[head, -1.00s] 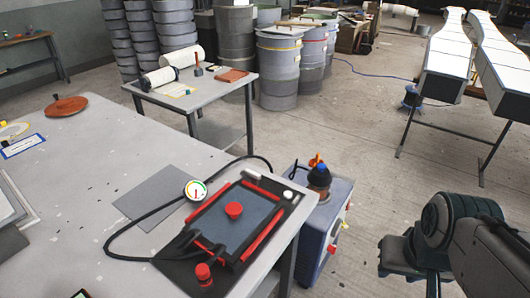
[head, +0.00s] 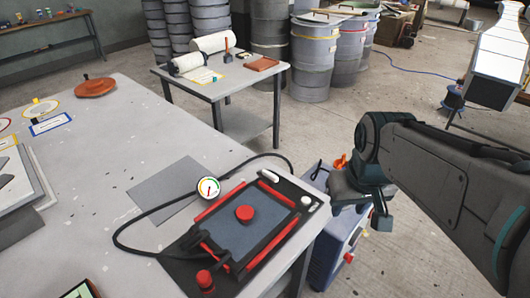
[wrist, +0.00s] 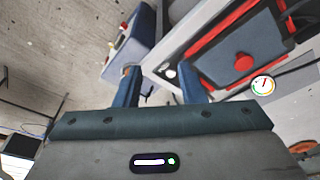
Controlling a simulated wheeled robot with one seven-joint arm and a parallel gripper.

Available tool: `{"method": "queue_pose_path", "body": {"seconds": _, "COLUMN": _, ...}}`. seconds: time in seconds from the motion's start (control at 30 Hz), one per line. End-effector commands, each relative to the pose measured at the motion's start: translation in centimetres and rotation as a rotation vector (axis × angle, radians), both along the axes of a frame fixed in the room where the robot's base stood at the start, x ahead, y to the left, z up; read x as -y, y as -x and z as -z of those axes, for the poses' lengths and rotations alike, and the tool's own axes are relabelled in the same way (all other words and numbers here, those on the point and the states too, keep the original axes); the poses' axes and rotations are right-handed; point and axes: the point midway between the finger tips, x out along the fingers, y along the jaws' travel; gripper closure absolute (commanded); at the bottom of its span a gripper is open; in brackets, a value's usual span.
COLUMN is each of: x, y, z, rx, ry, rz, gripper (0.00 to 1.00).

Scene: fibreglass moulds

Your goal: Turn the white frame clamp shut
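A black-edged frame with a blue-grey panel (head: 237,225) lies near the table's right edge, with red bars along its sides and a red knob (head: 244,214) in the middle. A small white piece, seemingly the white frame clamp (head: 308,201), sits at the frame's right corner; it also shows in the wrist view (wrist: 170,73). Its exact turn is too small to tell. My gripper (wrist: 162,85) is open and empty, its two blue fingers apart. In the head view my gripper is right of the frame, beyond the table edge, apart from the clamp.
A round gauge (head: 208,188) with a black hose lies beside the frame. A grey-blue machine (head: 337,240) stands on the floor right of the table, partly hidden by my arm. A side table (head: 225,80) and drums (head: 312,60) stand behind.

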Motion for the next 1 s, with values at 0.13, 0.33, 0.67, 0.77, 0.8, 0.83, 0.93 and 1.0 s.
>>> {"method": "queue_pose_path", "body": {"seconds": 0.13, "x": -2.1, "y": -5.9, "z": -1.8, "rx": -0.043, "ry": 0.025, "rz": -0.135, "gripper": 0.64}}
{"method": "queue_pose_path", "body": {"seconds": 0.33, "x": -5.5, "y": -13.4, "z": -2.3, "rx": -0.092, "ry": 0.053, "rz": -0.315, "gripper": 0.64}}
{"method": "queue_pose_path", "body": {"seconds": 0.67, "x": -12.3, "y": -24.2, "z": 0.8, "rx": -0.170, "ry": 0.083, "rz": -0.597, "gripper": 0.64}}
{"method": "queue_pose_path", "body": {"seconds": 0.77, "x": -14.2, "y": -26.4, "z": 2.4, "rx": -0.189, "ry": 0.087, "rz": -0.666, "gripper": 0.64}}
{"method": "queue_pose_path", "body": {"seconds": 0.8, "x": -14.8, "y": -27.1, "z": 2.9, "rx": -0.195, "ry": 0.088, "rz": -0.691, "gripper": 0.64}}
{"method": "queue_pose_path", "body": {"seconds": 0.83, "x": -15.2, "y": -27.5, "z": 3.3, "rx": -0.199, "ry": 0.089, "rz": -0.705, "gripper": 0.64}}
{"method": "queue_pose_path", "body": {"seconds": 0.93, "x": -16.4, "y": -28.6, "z": 4.4, "rx": -0.209, "ry": 0.091, "rz": -0.746, "gripper": 0.64}}
{"method": "queue_pose_path", "body": {"seconds": 1.0, "x": -16.8, "y": -29.1, "z": 4.8, "rx": -0.212, "ry": 0.092, "rz": -0.762, "gripper": 0.64}}
